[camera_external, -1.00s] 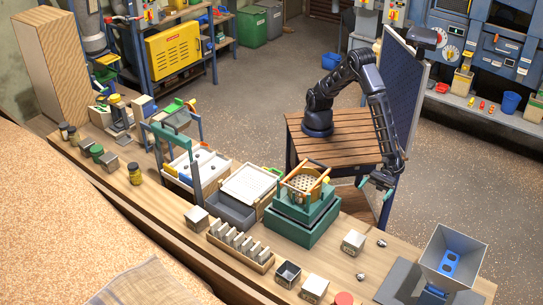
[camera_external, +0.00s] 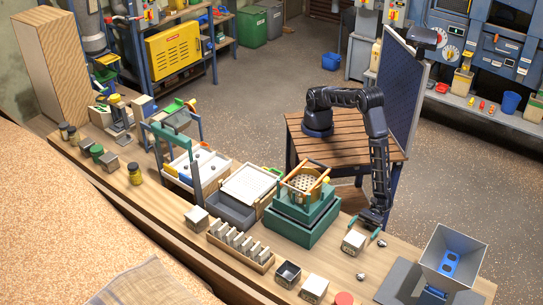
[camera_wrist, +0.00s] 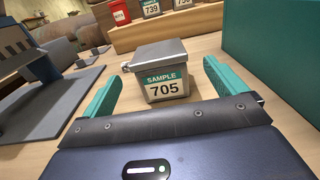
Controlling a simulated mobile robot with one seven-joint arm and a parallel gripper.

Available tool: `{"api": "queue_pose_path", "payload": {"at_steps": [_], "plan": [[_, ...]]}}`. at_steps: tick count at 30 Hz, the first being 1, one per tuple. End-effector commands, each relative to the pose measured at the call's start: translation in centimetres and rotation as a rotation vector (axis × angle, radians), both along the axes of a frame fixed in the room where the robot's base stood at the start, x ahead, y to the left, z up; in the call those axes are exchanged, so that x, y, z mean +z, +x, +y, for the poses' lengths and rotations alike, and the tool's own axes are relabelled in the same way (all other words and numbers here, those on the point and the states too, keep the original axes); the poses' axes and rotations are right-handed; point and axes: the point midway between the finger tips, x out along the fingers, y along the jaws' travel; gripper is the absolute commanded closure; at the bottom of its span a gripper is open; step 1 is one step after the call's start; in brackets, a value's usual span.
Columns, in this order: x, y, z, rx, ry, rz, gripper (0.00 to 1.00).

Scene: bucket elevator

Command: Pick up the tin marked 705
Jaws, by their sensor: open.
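The tin marked 705 (camera_wrist: 162,80) is a small squarish grey tin with a lid and a label reading SAMPLE 705. It stands upright on the wooden bench in the wrist view, between and slightly ahead of my two teal fingertips. The tin also shows in the external view (camera_external: 353,242), just below my gripper (camera_external: 364,228). My gripper (camera_wrist: 160,85) is open, with one finger on each side of the tin and visible gaps to it. Nothing is held.
A teal block (camera_wrist: 275,50) stands close on the right in the wrist view. A wooden rack (camera_wrist: 170,32) with tins marked 739 and others is behind. A grey hopper (camera_external: 452,252) stands to the right in the external view, with small metal bits nearby.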

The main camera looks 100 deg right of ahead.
Motion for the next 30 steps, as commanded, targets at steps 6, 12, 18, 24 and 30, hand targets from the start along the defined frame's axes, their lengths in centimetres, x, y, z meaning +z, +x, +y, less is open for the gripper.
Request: {"api": "queue_pose_path", "payload": {"at_steps": [6,12,18,24,30], "plan": [[0.0,1.9,1.7,-0.001,0.001,0.001,0.04],[0.1,2.8,2.7,-0.001,0.0,0.0,0.04],[0.2,4.7,4.6,-0.001,0.001,0.001,0.04],[0.2,5.6,5.5,-0.001,0.0,0.0,0.04],[0.2,5.6,5.5,0.0,0.0,0.0,0.13]]}}
